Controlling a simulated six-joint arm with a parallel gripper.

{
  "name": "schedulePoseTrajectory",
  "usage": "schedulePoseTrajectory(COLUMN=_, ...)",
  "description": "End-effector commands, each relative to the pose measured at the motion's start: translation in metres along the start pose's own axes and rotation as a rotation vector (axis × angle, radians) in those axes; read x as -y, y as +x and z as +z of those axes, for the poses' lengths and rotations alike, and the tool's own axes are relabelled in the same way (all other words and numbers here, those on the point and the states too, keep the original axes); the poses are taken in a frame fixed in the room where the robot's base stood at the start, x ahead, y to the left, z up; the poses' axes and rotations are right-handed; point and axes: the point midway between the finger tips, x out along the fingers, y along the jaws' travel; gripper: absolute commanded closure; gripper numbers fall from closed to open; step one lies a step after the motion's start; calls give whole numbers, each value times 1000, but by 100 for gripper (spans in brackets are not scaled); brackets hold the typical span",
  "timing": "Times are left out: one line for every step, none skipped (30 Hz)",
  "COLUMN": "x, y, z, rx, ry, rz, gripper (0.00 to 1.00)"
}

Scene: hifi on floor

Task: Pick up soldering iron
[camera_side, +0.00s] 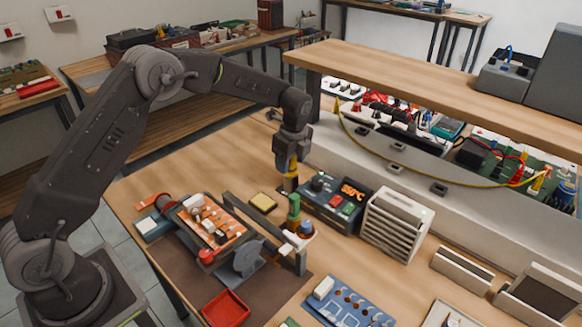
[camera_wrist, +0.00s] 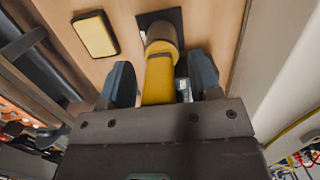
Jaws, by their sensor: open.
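The soldering iron (camera_wrist: 158,80) shows in the wrist view as a yellow handle with a tan, collar-like part beyond it. It lies between the two dark fingers of my gripper (camera_wrist: 162,78), with gaps visible at the sides. My gripper is open around the handle. In the side view the yellow of the soldering iron (camera_side: 292,164) shows at my gripper (camera_side: 288,161), above the bench beside the station with the red display (camera_side: 352,190). A dark square base (camera_wrist: 172,20) is beyond the iron in the wrist view. The iron's tip is hidden.
A yellow sponge (camera_side: 263,202) lies left of the iron, and also shows in the wrist view (camera_wrist: 96,35). A green-topped post (camera_side: 294,207) and a dark clamp frame stand close in front. A vented grey box (camera_side: 396,222) stands right. A wooden shelf (camera_side: 420,80) overhangs behind.

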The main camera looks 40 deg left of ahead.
Motion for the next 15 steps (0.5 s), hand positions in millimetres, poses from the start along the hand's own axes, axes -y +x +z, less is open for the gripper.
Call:
schedulePoseTrajectory(x=0, y=0, z=0, rx=0, ry=0, rz=0, gripper=43)
schedulePoseTrajectory(x=0, y=0, z=0, rx=0, ry=0, rz=0, gripper=43)
schedulePoseTrajectory(x=0, y=0, z=0, rx=0, ry=0, rz=0, gripper=45)
schedulePoseTrajectory(x=0, y=0, z=0, rx=0, ry=0, rz=0, gripper=48)
schedulePoseTrajectory(x=0, y=0, z=0, rx=0, ry=0, rz=0, gripper=51)
schedulePoseTrajectory(x=0, y=0, z=0, rx=0, ry=0, rz=0, gripper=55)
schedulePoseTrajectory(x=0, y=0, z=0, rx=0, ry=0, rz=0, gripper=58)
schedulePoseTrajectory(x=0, y=-1, z=0, rx=0, ry=0, rz=0, gripper=61)
schedulePoseTrajectory(x=0, y=-1, z=0, rx=0, ry=0, rz=0, gripper=65)
schedulePoseTrajectory(x=0, y=-1, z=0, rx=0, ry=0, rz=0, gripper=68)
schedulePoseTrajectory(x=0, y=-1, z=0, rx=0, ry=0, rz=0, gripper=70)
schedulePoseTrajectory(x=0, y=-1, z=0, rx=0, ry=0, rz=0, gripper=74)
schedulePoseTrajectory(x=0, y=-1, z=0, rx=0, ry=0, rz=0, gripper=77)
schedulePoseTrajectory(x=0, y=-1, z=0, rx=0, ry=0, rz=0, gripper=80)
schedulePoseTrajectory(x=0, y=-1, z=0, rx=0, ry=0, rz=0, gripper=84)
